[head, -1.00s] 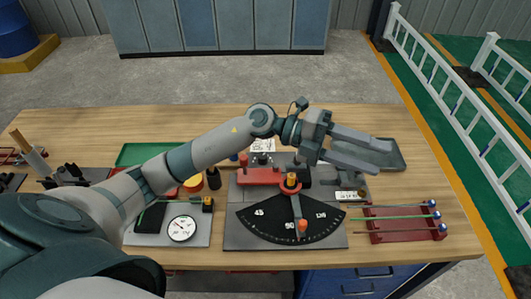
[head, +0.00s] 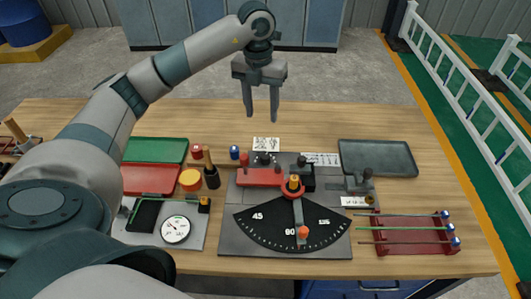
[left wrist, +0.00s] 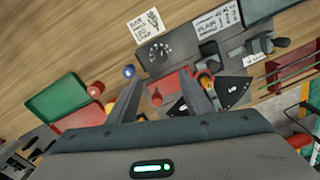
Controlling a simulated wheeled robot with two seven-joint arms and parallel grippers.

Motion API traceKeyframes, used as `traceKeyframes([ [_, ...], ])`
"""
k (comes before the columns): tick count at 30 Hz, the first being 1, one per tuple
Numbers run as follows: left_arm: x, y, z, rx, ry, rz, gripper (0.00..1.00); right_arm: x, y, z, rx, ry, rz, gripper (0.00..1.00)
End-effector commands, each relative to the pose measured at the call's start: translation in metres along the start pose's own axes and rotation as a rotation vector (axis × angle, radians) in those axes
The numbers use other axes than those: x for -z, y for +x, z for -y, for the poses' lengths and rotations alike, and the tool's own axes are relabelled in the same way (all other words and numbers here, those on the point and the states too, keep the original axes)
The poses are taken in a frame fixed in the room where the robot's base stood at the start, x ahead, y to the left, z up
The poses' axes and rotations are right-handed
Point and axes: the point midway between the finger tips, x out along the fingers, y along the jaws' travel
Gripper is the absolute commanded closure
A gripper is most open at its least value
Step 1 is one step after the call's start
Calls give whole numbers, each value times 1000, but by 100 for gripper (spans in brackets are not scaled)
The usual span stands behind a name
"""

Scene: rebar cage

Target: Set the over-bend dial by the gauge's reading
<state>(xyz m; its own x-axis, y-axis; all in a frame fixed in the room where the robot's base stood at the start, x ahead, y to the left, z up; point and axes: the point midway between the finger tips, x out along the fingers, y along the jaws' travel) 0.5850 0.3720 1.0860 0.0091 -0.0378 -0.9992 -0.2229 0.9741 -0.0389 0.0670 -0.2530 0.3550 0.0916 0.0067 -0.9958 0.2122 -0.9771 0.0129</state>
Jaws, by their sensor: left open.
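The white-faced gauge (head: 176,230) sits on a grey plate (head: 198,238) at the front left; its needle is too small to read. A small dark knob with marks around it, which looks like the over-bend dial (left wrist: 159,50), is on the back of the bender's base. It shows small in the head view (head: 264,158). The bender has a black angle sector (head: 270,226) and an arm with an orange knob (head: 303,232). My left gripper (head: 261,117) is open and empty, pointing down above the table's back edge. My right gripper is out of view.
Green (head: 156,150) and red (head: 150,179) trays lie left of the bender. A grey tray (head: 378,158) and a red rack with rods (head: 400,248) are on the right. Note cards (head: 266,144) lie behind the bender.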

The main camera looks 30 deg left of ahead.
Motion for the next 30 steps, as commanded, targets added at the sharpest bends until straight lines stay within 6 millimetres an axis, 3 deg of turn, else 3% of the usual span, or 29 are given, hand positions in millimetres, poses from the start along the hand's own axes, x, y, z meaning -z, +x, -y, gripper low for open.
traceKeyframes([
  [14, 0, 12, 1, 3, 2, -3, 54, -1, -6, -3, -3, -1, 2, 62],
  [20, 1, 37, 2, 3, 2, -5, 54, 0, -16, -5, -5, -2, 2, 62],
  [30, 2, 97, 2, 4, 2, -6, 54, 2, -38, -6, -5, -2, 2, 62],
])
